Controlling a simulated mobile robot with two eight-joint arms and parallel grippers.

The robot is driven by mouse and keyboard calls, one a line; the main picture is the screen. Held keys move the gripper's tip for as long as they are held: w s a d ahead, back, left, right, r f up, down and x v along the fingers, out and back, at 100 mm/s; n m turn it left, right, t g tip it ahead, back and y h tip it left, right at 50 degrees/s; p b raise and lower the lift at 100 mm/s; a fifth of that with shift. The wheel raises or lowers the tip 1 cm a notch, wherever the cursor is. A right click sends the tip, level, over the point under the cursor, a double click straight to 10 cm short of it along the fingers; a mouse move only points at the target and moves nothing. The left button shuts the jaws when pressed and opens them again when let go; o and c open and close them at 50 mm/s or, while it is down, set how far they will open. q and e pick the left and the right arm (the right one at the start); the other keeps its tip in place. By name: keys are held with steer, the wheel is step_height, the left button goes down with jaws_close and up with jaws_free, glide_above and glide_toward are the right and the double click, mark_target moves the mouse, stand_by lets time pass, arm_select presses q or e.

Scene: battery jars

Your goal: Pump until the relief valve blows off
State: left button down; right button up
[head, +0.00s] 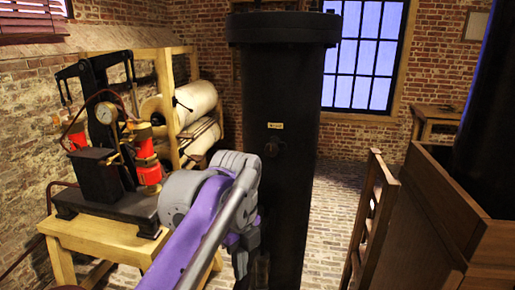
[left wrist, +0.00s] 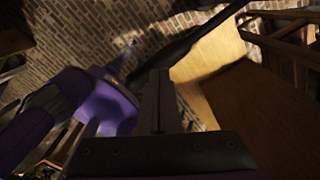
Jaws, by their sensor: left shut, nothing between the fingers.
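The pump (head: 105,170) stands on a wooden table at the left in the head view. It has a black base, a black lever frame on top (head: 95,70), a round white gauge (head: 106,113) and red parts (head: 147,160). I cannot make out which part is the relief valve. My left gripper (head: 259,270) hangs low in front of the tall black cylinder, right of the pump and apart from it. Its fingers show shut and empty in the left wrist view (left wrist: 158,100). My right gripper is in no view.
The tall black cylinder (head: 275,90) stands in the middle, with a small knob and a label. A wooden table (head: 88,240) carries the pump. Rolls (head: 193,102) lie on a rack behind it. A wooden railing (head: 372,215) and box (head: 440,205) stand at the right.

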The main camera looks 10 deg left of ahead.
arm_select(q)
steer(key=shift+s, duration=0.5)
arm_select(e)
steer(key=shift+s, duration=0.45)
arm_select(q)
steer(key=shift+w, duration=0.15)
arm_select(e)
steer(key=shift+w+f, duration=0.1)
